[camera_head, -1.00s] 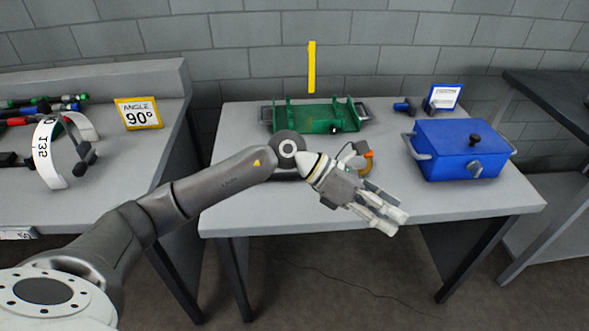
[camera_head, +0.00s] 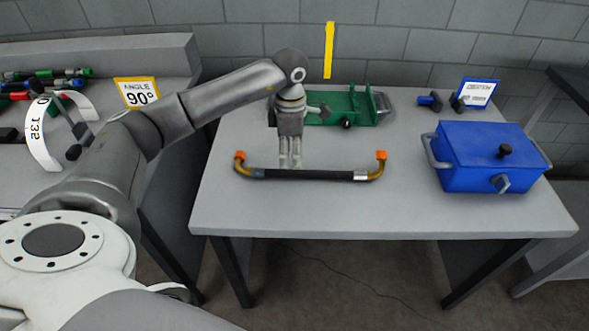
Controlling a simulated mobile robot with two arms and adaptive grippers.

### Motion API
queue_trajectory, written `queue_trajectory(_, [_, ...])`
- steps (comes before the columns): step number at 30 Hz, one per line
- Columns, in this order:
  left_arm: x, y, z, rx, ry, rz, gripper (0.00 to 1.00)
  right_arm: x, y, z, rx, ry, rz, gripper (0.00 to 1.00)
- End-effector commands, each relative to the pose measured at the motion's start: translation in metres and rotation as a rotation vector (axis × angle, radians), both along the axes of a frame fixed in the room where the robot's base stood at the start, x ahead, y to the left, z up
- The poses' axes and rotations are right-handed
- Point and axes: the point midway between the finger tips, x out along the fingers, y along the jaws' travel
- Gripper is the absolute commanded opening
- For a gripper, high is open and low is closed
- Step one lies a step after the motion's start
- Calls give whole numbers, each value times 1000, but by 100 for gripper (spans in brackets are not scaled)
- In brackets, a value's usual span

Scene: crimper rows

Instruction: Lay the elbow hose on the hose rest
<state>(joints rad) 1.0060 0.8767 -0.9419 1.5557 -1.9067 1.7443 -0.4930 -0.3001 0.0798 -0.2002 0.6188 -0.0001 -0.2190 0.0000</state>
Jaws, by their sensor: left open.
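The elbow hose (camera_head: 310,175) is a black tube with brass bends and orange end caps at both ends. It lies left to right on the front part of the grey table, its ends turned toward the back. My left gripper (camera_head: 290,163) is open and points down, its fingertips just at the hose's far side, left of its middle. I cannot tell whether they touch it. A green cradle (camera_head: 357,105) with upright plates stands behind, partly hidden by my left arm; it may be the hose rest. My right gripper is not seen.
A blue lidded box (camera_head: 470,165) stands at the right of the table (camera_head: 330,215). Small blue fittings (camera_head: 430,101) and a sign (camera_head: 477,92) are behind it. A left bench holds tools and an angle sign (camera_head: 137,92). The table front is clear.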

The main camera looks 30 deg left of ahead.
Motion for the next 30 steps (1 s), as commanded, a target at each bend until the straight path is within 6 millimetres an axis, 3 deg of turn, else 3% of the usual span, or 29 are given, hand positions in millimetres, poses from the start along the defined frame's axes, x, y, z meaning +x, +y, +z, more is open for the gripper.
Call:
queue_trajectory(5, [-1,-2,-13,-2,1,-1,44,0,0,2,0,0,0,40])
queue_trajectory(15, [-2,-8,-57,-2,1,-2,44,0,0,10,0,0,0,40])
queue_trajectory(23, [-1,-7,-60,-2,-1,-2,44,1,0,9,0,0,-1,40])
queue_trajectory(30, [-1,-7,-60,-2,-1,-2,15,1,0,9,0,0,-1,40])
